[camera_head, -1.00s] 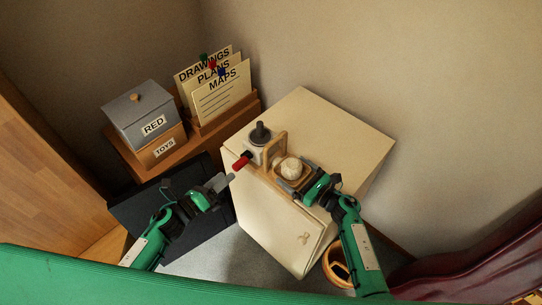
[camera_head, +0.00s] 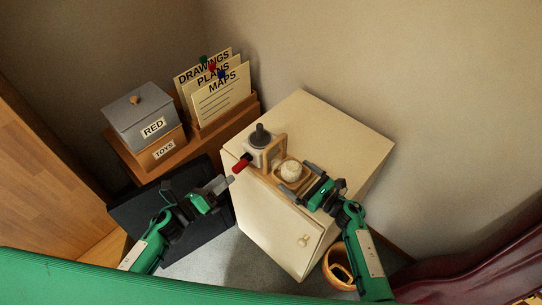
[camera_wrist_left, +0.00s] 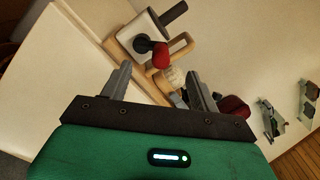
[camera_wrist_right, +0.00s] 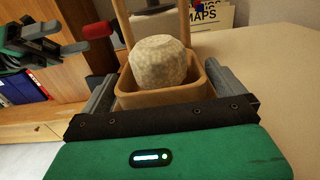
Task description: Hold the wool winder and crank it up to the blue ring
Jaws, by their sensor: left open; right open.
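The wool winder stands on the cream cabinet top. It has a wooden frame (camera_head: 279,152), a white block with a dark grey knob (camera_head: 260,136), a red crank handle (camera_head: 241,163) and a wooden cup holding a pale wool ball (camera_head: 292,171). My left gripper (camera_head: 226,184) is open and empty, just short of the red handle; the handle (camera_wrist_left: 161,56) shows beyond its fingers in the left wrist view. My right gripper (camera_head: 312,176) is open at the cup; in the right wrist view its fingers lie on either side of the cup (camera_wrist_right: 162,97). I cannot make out a blue ring.
The cream cabinet top (camera_head: 345,130) is clear to the right and behind. At the left stand a grey box (camera_head: 139,115) labelled RED, a TOYS box (camera_head: 164,149) and a wooden rack with cards (camera_head: 222,98). A round wooden bin (camera_head: 338,262) is low on the right.

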